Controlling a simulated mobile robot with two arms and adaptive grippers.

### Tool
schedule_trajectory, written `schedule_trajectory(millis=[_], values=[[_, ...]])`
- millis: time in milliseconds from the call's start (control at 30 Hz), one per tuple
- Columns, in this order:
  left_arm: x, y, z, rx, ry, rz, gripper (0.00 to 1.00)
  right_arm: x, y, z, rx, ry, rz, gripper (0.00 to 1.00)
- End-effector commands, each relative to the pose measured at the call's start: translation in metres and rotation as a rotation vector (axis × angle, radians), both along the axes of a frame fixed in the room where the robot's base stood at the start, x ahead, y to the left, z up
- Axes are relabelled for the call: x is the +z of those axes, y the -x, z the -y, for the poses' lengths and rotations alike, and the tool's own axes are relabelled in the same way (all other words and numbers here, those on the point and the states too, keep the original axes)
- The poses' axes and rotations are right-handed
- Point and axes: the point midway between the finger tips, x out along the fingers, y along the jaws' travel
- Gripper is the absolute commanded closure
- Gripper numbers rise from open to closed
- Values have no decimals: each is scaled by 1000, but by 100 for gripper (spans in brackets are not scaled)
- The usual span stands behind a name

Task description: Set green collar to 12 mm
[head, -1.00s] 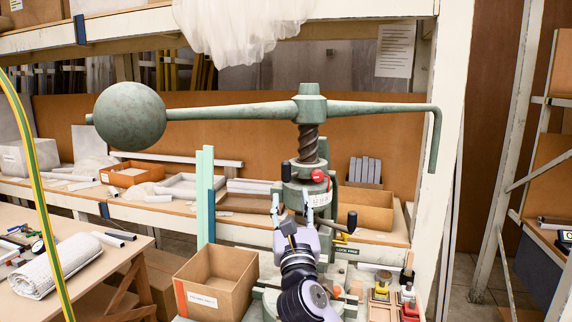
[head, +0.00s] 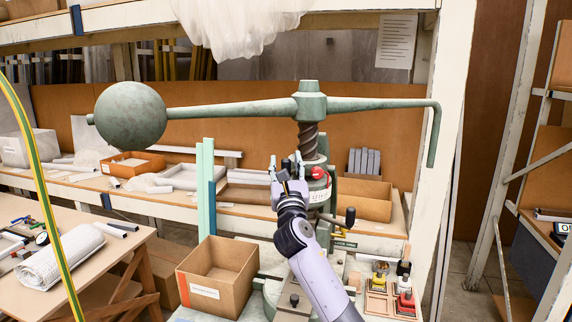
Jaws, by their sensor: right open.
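The green fly press has a big ball weight (head: 129,115) on the left end of its long lever (head: 232,110). Its dark screw (head: 308,142) runs down from the hub (head: 310,101). Below the screw a red knob (head: 318,173) sits at the right of the collar area, above a pale marked band (head: 319,196). My right gripper (head: 286,166) is open, fingers pointing up, in front of and left of the screw's lower end. It and its wrist hide much of the collar area. I cannot make out a separate green collar or its setting. My left gripper is out of view.
An open cardboard box (head: 217,274) stands left of the press. A small tray (head: 388,300) with coloured blocks lies to the right. A black-knobbed handle (head: 350,216) sticks out right of the press body. The lever spans overhead.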

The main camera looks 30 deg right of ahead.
Motion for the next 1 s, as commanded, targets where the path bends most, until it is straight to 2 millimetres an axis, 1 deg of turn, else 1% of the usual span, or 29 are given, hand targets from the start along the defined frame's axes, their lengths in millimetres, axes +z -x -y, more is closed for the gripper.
schedule_trajectory(millis=[67, 667, 1000], values=[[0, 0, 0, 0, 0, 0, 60, 0, 0, 0, 0, 0, 0, 60], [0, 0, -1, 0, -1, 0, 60, 0, 0, 0, 0, 0, 0, 100], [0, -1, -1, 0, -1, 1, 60, 0, 0, 0, 0, 0, 0, 100]])
